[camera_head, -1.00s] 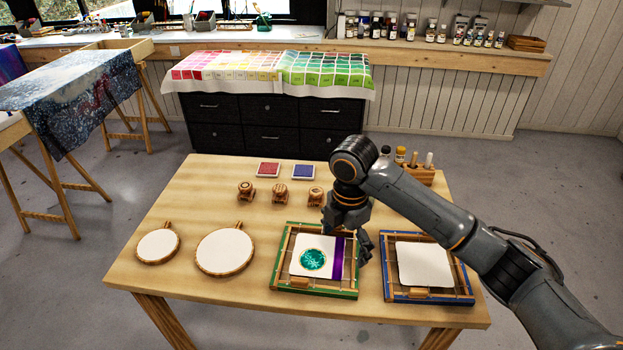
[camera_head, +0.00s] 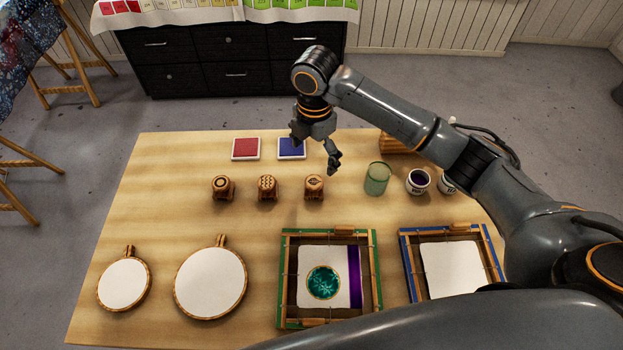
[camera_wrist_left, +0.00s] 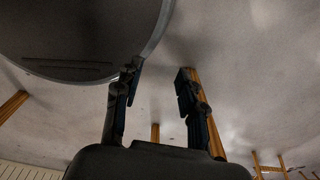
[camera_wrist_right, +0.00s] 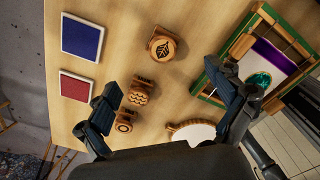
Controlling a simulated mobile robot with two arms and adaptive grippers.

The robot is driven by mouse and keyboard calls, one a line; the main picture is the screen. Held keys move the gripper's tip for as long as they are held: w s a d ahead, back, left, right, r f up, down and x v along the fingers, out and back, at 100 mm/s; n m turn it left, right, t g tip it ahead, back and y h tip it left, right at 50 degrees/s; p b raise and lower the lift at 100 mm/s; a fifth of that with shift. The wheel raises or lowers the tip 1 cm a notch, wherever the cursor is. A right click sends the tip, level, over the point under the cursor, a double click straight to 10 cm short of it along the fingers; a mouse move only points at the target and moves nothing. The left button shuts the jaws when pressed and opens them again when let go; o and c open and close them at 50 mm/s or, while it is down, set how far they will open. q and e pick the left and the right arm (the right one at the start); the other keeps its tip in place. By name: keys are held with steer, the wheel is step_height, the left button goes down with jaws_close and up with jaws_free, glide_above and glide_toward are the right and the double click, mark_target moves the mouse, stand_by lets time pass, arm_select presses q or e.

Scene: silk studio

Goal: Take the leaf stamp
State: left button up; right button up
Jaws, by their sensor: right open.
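The leaf stamp (camera_head: 314,187) is the rightmost of three round wooden stamps on the table, with a dark leaf mark on its top. It also shows in the right wrist view (camera_wrist_right: 163,45), upper middle, with nothing between the fingers. My right gripper (camera_head: 316,150) is open and empty above the table, just behind the leaf stamp in the head view and apart from it. Its two fingers (camera_wrist_right: 165,97) are spread wide in the right wrist view. My left gripper (camera_wrist_left: 157,80) shows only in its own wrist view, open and empty, away from the stamps.
Two other stamps (camera_head: 267,187) stand left of the leaf stamp. Red (camera_head: 246,149) and blue (camera_head: 291,149) ink pads lie behind. A green glass (camera_head: 377,179) and cups stand right. A green frame (camera_head: 374,290), a blue frame (camera_head: 407,265) and round hoops (camera_head: 210,283) lie in front.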

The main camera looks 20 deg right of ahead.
glide_above(315, 183)
steer(key=f, duration=0.4)
steer(key=shift+w+f, duration=0.45)
steer(key=shift+f, duration=0.4)
steer(key=shift+f+p, duration=0.4)
steer(key=shift+p, duration=0.1)
steer(key=f, duration=0.2)
steer(key=f+p, duration=0.1)
steer(key=shift+s+f, duration=0.25)
steer(key=shift+s, duration=0.05)
steer(key=shift+f, duration=0.4)
arm_select(q)
steer(key=shift+w+d+r, duration=0.1)
steer(key=shift+w+r, duration=0.15)
steer(key=shift+r, duration=0.3)
steer(key=shift+w+r, duration=0.25)
steer(key=shift+r, duration=0.3)
arm_select(e)
steer(key=shift+w, duration=0.1)
steer(key=shift+c, duration=0.3)
steer(key=c, duration=1.3)
arm_select(q)
steer(key=shift+s, duration=0.25)
arm_select(e)
steer(key=shift+s, duration=0.25)
steer(key=shift+c, duration=0.7)
